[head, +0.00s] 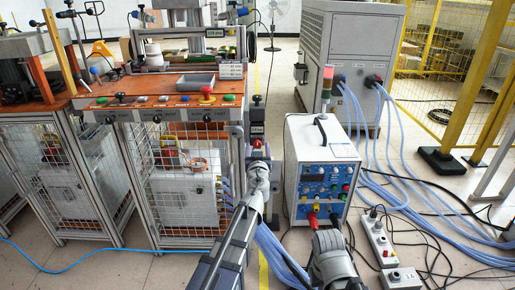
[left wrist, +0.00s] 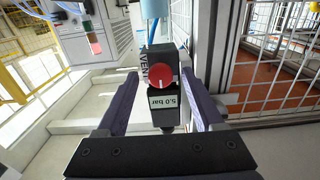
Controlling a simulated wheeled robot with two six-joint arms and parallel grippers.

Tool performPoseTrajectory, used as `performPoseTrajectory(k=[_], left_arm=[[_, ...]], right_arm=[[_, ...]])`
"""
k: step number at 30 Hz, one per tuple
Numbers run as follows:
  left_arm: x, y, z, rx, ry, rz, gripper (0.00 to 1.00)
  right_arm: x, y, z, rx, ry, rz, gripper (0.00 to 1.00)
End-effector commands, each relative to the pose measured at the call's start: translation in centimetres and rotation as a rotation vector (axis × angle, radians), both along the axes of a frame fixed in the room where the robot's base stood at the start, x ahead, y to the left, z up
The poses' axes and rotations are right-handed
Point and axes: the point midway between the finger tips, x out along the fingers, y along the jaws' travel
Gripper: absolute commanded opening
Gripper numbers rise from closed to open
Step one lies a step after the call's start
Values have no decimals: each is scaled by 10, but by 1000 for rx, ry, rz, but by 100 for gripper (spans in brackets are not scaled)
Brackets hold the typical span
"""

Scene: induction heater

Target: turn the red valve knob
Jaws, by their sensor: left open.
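The red valve knob (left wrist: 161,78) is round with a small white mark and sits on a black valve body labelled "VENT" and "5.0 bar" in the left wrist view. In the head view the knob (head: 257,143) shows as a small red spot on the grey post at the corner of the bench. My left gripper (left wrist: 159,84) is open, with one purple finger on each side of the knob and valve body. Gaps show between the fingers and the knob. In the head view my left gripper (head: 257,156) is at the knob, partly hidden by its own wrist.
A bench (head: 165,84) with mesh sides and a red mushroom button (head: 207,92) stands left of the post. A white heater unit (head: 322,150) stands close on the right. Blue hoses (head: 378,170) and a power strip (head: 380,242) lie on the floor at right.

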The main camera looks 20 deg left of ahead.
Motion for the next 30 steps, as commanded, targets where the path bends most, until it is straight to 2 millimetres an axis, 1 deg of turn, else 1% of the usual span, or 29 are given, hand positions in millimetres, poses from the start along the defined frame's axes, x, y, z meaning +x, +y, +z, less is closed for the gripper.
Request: performPoseTrajectory(k=[1, 2, 9, 10, 27, 28, 30], left_arm=[[6, 1, 0, 0, 0, 0, 69], [7, 2, 0, 0, 0, 0, 69], [7, 2, 0, 0, 0, 0, 69], [7, 2, 0, 0, 0, 0, 67], [7, 2, 0, 0, 0, 0, 3], [7, 2, 0, 0, 0, 0, 0], [7, 2, 0, 0, 0, 0, 0]], right_arm=[[0, 0, 0, 0, 0, 0, 0], [0, 0, 0, 0, 0, 0, 0], [0, 0, 0, 0, 0, 0, 0], [0, 0, 0, 0, 0, 0, 0], [0, 0, 0, 0, 0, 0, 0], [0, 0, 0, 0, 0, 0, 0], [0, 0, 0, 0, 0, 0, 0]])
